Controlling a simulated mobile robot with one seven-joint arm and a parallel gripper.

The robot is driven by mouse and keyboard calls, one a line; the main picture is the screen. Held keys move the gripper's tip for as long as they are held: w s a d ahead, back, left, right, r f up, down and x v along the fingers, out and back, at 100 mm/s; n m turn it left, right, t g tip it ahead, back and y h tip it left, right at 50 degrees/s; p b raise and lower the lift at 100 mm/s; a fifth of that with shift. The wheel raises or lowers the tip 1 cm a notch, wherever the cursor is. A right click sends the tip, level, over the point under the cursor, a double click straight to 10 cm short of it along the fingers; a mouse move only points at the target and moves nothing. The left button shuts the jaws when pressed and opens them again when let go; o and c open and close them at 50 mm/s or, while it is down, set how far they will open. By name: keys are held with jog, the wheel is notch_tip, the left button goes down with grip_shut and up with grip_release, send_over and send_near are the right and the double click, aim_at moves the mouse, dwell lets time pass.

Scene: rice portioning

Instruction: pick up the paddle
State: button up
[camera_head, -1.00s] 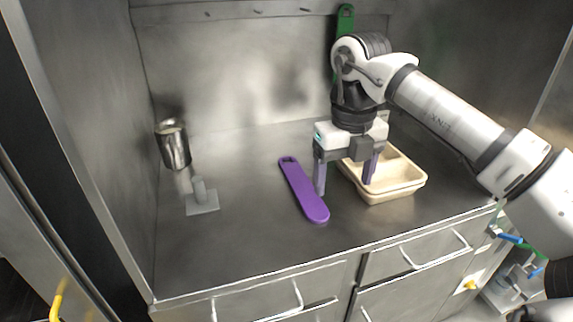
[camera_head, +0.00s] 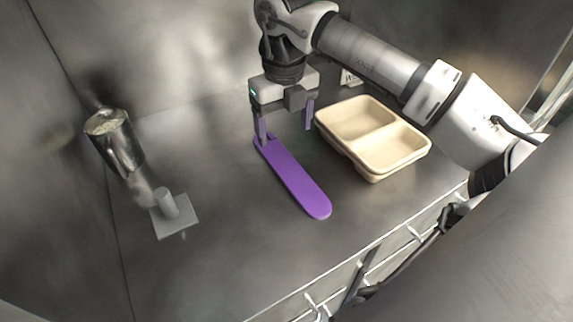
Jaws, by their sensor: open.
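The purple paddle (camera_head: 298,182) lies flat on the metal counter, its narrow end pointing away to the upper left and its rounded end toward the front. My gripper (camera_head: 286,136) is open and points down over the narrow far end of the paddle. Its left finger overlaps the paddle's far end in the picture, and its right finger is to the right of the paddle. I cannot tell whether a finger touches the paddle. The paddle's far tip is partly hidden by the left finger.
A beige two-compartment tray (camera_head: 383,161) stands to the right of the paddle. At left, a metal cup (camera_head: 114,140) with pale contents is above a grey stand with a square base (camera_head: 176,217). Walls close in the left and back. The counter in front of the paddle is bare.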

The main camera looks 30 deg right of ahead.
send_over(289, 169)
jog(key=w, duration=0.1)
jog(key=f, duration=0.4)
jog(key=shift+a+f, duration=0.1)
jog(key=shift+a, duration=0.1)
jog(key=shift+s+d+f+p, duration=0.15)
jog(key=shift+f+p, duration=0.25)
jog(key=shift+f, duration=0.5)
jog(key=shift+s+f+p, duration=0.15)
jog(key=shift+f+p, duration=0.3)
jog(key=shift+f, duration=0.4)
jog(key=shift+s+d+f+p, duration=0.15)
jog(key=shift+f+p, duration=0.25)
jog(key=shift+f, duration=0.5)
jog(key=shift+a, duration=0.1)
jog(key=c, duration=1.1)
jog(key=shift+o, duration=0.2)
jog(key=shift+r, duration=0.1)
